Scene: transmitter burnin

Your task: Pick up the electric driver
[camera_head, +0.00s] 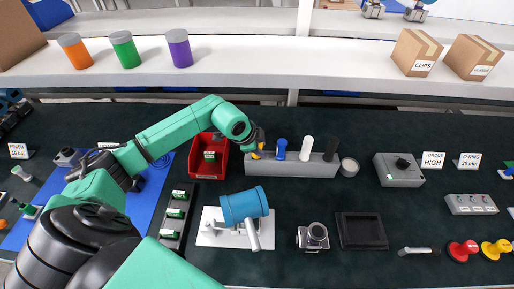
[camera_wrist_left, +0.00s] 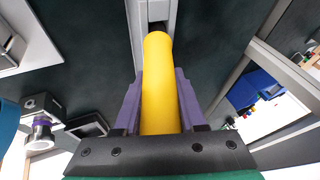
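The yellow cylindrical handle, which I take to be the electric driver (camera_head: 256,155), is at the left end of the grey rack (camera_head: 300,168). In the left wrist view the yellow handle (camera_wrist_left: 158,90) runs away from me, with a dark part and the grey rack beyond its far end. My left gripper (camera_head: 258,144) is at the handle. Its purple fingers lie along both sides with no clear gap, and it looks shut on the handle. The handle is mostly hidden in the head view. My right gripper is not in view.
Blue (camera_head: 281,149), white (camera_head: 307,148) and dark handles stand along the same rack. A red bin (camera_head: 221,168) is just left of it, and a round grey container (camera_head: 349,167) is at its right end. A blue cylinder on a white stand (camera_head: 244,205) is in front.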

